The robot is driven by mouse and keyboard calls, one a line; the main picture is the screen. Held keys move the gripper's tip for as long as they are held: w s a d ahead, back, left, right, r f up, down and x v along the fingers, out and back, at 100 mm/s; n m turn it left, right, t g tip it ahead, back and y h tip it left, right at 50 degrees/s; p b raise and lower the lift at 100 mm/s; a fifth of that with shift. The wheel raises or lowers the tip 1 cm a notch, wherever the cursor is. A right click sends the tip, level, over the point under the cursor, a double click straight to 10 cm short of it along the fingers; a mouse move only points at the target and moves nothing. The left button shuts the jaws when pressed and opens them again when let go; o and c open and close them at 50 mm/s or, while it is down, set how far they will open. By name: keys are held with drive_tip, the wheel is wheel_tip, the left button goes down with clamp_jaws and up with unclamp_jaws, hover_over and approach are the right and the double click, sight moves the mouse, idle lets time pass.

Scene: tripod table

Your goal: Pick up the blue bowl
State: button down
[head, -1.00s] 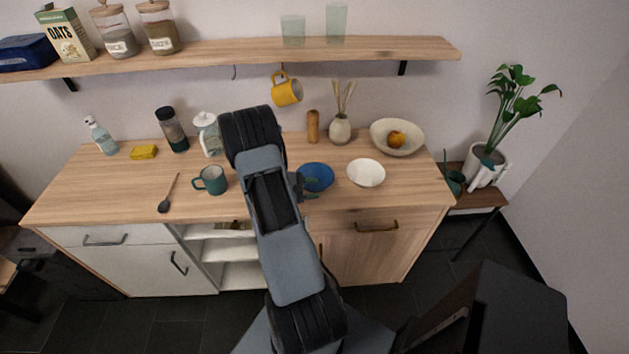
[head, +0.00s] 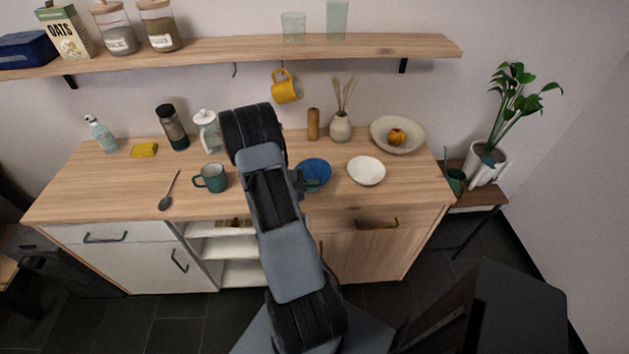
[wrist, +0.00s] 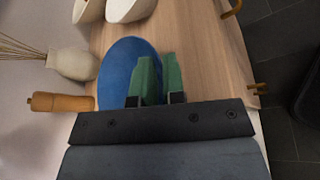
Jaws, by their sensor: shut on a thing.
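The blue bowl (head: 316,172) is at the counter's middle, between my arm and a white bowl, and shows large in the wrist view (wrist: 122,66). My gripper (wrist: 158,80) has green fingers that sit close together at the bowl's near side, shut on its rim. In the head view my gripper (head: 311,185) is mostly hidden behind my arm. I cannot tell whether the bowl is clear of the counter.
A white bowl (head: 366,171) stands just right of the blue bowl. A vase (head: 340,127), a wooden mill (head: 313,124) and a cream bowl with fruit (head: 418,147) stand behind. A teal mug (head: 211,178) is left of my arm. A shelf (head: 360,46) runs above.

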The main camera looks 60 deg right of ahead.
drive_tip(key=shift+r, duration=0.4)
wheel_tip(320, 180, up, 2)
drive_tip(key=shift+r+b, duration=0.25)
drive_tip(key=shift+b, duration=0.4)
drive_tip(key=a+r+b, duration=0.1)
drive_tip(key=a+r, duration=0.8)
drive_tip(key=a, duration=0.5)
drive_tip(key=shift+s+r+b, duration=0.35)
drive_tip(key=shift+r, duration=0.05)
